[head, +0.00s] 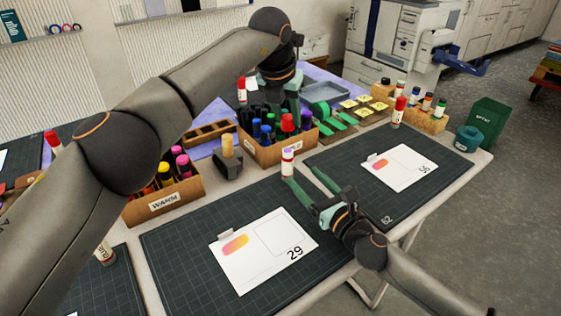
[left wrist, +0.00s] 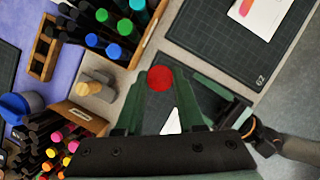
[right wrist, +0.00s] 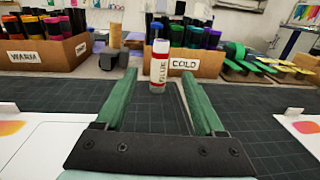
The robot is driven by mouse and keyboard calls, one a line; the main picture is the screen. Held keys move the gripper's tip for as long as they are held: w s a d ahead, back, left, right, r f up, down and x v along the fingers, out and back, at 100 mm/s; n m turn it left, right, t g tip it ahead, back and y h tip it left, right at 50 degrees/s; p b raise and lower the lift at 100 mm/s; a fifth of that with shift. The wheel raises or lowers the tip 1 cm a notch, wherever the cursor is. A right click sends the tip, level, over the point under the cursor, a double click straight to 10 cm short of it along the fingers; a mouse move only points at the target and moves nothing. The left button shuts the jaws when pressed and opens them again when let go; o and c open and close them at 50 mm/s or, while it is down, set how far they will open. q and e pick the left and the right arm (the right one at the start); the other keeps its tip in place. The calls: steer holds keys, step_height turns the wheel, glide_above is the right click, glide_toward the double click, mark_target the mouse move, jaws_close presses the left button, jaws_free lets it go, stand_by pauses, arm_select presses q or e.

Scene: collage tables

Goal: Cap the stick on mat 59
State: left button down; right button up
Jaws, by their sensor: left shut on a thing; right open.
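A glue stick (head: 287,166) with a red and white label and a bluish-purple top stands upright at the far corner of the near mat (head: 185,265). It also shows in the right wrist view (right wrist: 158,68). My right gripper (right wrist: 157,72) is open and low over the mat, its fingers pointing at the stick, which shows between the fingertips. My left gripper (head: 283,110) is shut on a red cap (left wrist: 160,79), above and behind the stick, apart from it. The number on the near card looks like 29 or 59.
The COLD marker box (head: 270,153) stands behind the stick; the WARM box (head: 163,203) is to its left. Another mat (head: 340,150) lies at right with a card. A red-capped glue stick (head: 399,112) stands on its far side. A green bin (head: 490,122) is at the table's right end.

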mark_target(288, 165)
stand_by(0.4)
steer(key=shift+x, duration=6)
jaws_close()
